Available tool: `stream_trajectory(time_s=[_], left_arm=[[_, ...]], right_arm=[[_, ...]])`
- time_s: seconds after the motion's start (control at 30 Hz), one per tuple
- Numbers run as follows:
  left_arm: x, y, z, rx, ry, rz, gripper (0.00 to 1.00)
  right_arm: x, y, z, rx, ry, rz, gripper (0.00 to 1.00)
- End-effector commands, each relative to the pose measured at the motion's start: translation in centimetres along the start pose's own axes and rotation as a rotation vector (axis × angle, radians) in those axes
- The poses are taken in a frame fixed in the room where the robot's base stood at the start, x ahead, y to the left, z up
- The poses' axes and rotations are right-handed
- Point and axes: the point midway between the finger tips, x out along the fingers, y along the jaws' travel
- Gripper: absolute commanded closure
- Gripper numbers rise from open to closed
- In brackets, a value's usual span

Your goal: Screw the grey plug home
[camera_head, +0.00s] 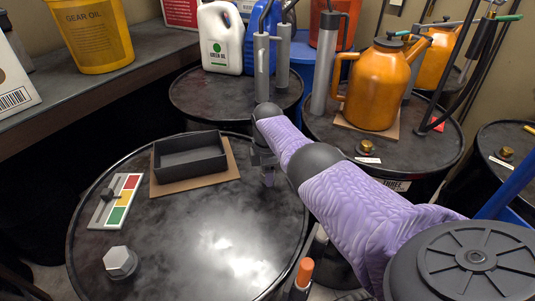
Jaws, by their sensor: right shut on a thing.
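My right gripper (268,179) points down at the right part of the near drum's dark top (215,240). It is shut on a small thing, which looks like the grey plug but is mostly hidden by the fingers. Whether its thread sits in a hole cannot be seen. A separate pale grey hexagonal cap (121,263) stands at the drum's front left, well away from the gripper. My left gripper is not in view.
An open black tray (190,158) on a brown board lies just left of the gripper. A red, yellow and green card (117,200) lies farther left. Drums behind carry a white jug (219,40), an orange can (382,85) and a brass plug (366,147). The drum's front middle is clear.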

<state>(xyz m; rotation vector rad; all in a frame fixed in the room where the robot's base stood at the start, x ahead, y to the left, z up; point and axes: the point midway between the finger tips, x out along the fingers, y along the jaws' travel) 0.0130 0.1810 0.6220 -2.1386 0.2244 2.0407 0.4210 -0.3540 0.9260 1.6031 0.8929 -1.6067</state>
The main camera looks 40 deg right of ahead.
Motion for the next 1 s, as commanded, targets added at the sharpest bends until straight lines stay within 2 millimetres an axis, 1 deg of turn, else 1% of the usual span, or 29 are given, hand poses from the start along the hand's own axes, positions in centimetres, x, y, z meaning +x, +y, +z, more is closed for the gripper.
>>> stream_trajectory(time_s=[0.1,0.17,0.3,0.4,0.47,0.67,0.7,0.77,0.8,0.9,1.0], left_arm=[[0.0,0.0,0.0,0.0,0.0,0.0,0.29],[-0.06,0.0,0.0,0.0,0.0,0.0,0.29],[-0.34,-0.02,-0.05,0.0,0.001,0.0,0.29],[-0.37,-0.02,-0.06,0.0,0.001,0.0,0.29],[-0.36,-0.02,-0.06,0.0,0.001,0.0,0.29],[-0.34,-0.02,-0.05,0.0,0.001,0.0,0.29],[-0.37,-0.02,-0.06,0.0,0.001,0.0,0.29],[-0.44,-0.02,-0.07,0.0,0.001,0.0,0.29],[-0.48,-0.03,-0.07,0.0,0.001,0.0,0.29],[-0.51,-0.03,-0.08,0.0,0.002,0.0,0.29],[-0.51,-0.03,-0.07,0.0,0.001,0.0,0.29]], right_arm=[[-0.06,0.07,-0.04,0.0,0.001,0.003,1.0],[-0.09,0.07,-0.06,0.034,0.002,0.003,1.0],[-0.1,0.03,-0.1,0.359,0.003,0.0,1.0],[-0.07,0.07,-0.07,0.522,0.003,0.002,1.0],[-0.05,0.07,-0.06,0.553,0.003,0.002,1.0],[-0.04,0.08,-0.06,0.556,0.003,0.003,1.0],[-0.06,0.08,-0.07,0.586,0.003,0.002,1.0],[-0.09,0.08,-0.1,0.707,0.005,0.001,1.0],[-0.09,0.08,-0.09,0.81,0.004,0.001,1.0],[-0.04,0.08,-0.09,1.021,0.005,0.0,1.0],[-0.02,0.1,-0.08,1.103,0.004,0.002,1.0]])
